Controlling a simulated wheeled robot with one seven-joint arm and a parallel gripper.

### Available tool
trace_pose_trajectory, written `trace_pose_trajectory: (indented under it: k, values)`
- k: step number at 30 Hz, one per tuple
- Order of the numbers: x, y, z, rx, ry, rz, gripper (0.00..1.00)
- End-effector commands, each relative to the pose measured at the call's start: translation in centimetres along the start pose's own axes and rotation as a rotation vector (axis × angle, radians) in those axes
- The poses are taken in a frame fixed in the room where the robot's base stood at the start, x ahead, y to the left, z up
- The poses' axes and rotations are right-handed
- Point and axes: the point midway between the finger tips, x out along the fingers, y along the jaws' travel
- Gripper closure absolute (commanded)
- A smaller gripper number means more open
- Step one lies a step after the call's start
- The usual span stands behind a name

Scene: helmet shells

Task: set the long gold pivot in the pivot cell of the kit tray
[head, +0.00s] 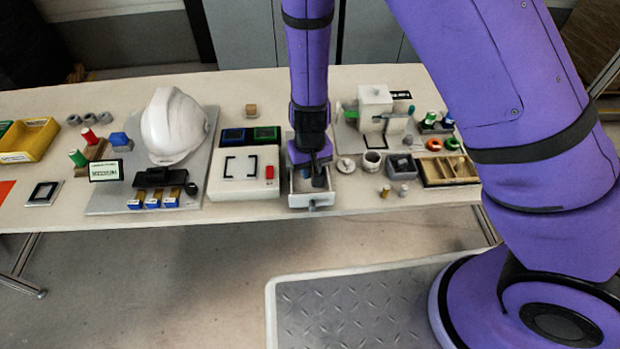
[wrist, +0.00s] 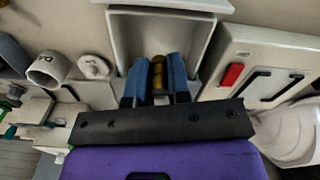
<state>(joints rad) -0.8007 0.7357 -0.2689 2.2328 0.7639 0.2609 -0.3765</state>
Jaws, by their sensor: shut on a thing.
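My gripper (head: 317,179) reaches down into a white open-topped box (head: 299,201) near the front edge of the table. In the wrist view, its two blue-grey fingers (wrist: 157,82) are shut on the gold pivot (wrist: 159,73), which stands between them inside the white box (wrist: 128,32). The pivot's lower end is hidden, so I cannot tell whether it touches the floor of the box. A tan compartmented tray with a dark rim (head: 452,184), seemingly the kit tray, lies to the right; its cells are too small to tell apart.
A white cup (head: 371,162), a small round lid (head: 345,165) and a grey block bin (head: 403,165) stand between the box and the tray. A white device with a red button (head: 243,174) stands close left. A white helmet (head: 174,125) sits farther left.

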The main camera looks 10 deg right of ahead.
Motion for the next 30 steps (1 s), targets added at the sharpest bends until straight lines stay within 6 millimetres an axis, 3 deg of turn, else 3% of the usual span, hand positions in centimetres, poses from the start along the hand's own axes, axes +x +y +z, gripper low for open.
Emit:
trace_pose_trajectory:
  k: [7, 13, 17, 23, 30]
  values:
    - [-3.3, 0.0, 0.0, -0.001, 0.001, 0.0, 1.0]
    - [-4.0, 0.2, -0.1, 0.002, -0.001, 0.001, 1.0]
    - [-3.8, 1.4, -0.9, 0.016, 0.0, 0.001, 1.0]
    - [-3.4, 6.2, -3.4, 0.063, 0.0, 0.0, 1.0]
    - [-2.7, 13.7, -6.1, 0.128, 0.0, 0.0, 1.0]
